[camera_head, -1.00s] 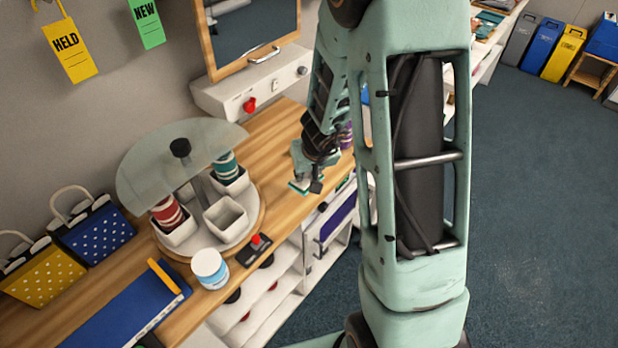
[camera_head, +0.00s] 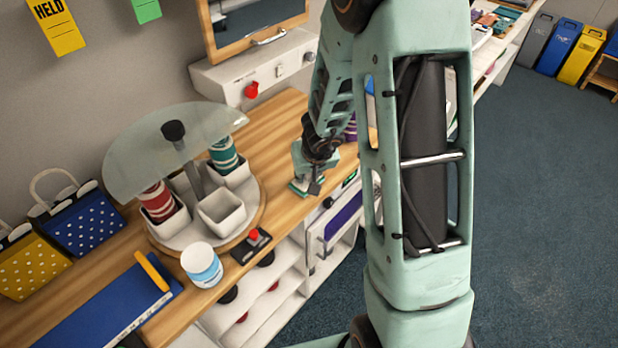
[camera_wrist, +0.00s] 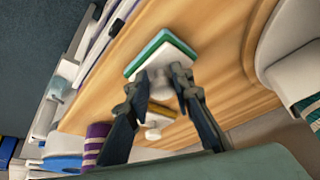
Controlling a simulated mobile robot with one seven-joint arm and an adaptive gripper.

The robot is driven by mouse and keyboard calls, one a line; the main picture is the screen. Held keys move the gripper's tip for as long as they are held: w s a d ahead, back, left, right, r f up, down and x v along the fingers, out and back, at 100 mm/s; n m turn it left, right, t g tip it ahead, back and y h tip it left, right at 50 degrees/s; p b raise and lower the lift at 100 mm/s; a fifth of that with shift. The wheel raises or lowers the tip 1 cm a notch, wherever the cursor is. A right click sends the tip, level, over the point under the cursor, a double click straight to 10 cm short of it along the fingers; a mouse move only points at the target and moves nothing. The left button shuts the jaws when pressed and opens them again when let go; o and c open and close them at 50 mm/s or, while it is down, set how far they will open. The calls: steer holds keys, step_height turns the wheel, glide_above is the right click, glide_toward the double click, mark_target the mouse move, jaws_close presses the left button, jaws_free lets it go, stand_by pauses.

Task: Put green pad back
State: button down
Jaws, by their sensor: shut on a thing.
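The green pad (camera_wrist: 160,48) is a flat square with a green layer, a pale layer and a white knob-like grip. My gripper (camera_wrist: 168,88) is shut on it, and the fingers meet around the white grip. In the head view my gripper (camera_head: 312,180) points down near the front edge of the wooden counter, right of the round carousel, with the green pad (camera_head: 304,188) under it. I cannot tell whether the pad touches the counter. In the wrist view another small white knob (camera_wrist: 153,132) shows between my fingers, with its base partly hidden.
The carousel (camera_head: 205,236) has a glass top, white cups and red and teal rolls. A white tub (camera_head: 202,266) and a red-button box (camera_head: 251,246) stand at the front edge. A purple striped roll (camera_wrist: 97,138) is close to my gripper. Counter between carousel and gripper is clear.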

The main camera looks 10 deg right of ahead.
steer(key=c, duration=1.7)
jaws_free()
steer(key=shift+r+p, duration=0.4)
steer(key=shift+r, duration=0.1)
steer(key=shift+p+v, duration=3.15)
steer(key=shift+v, duration=2.4)
steer(key=shift+s, duration=0.15)
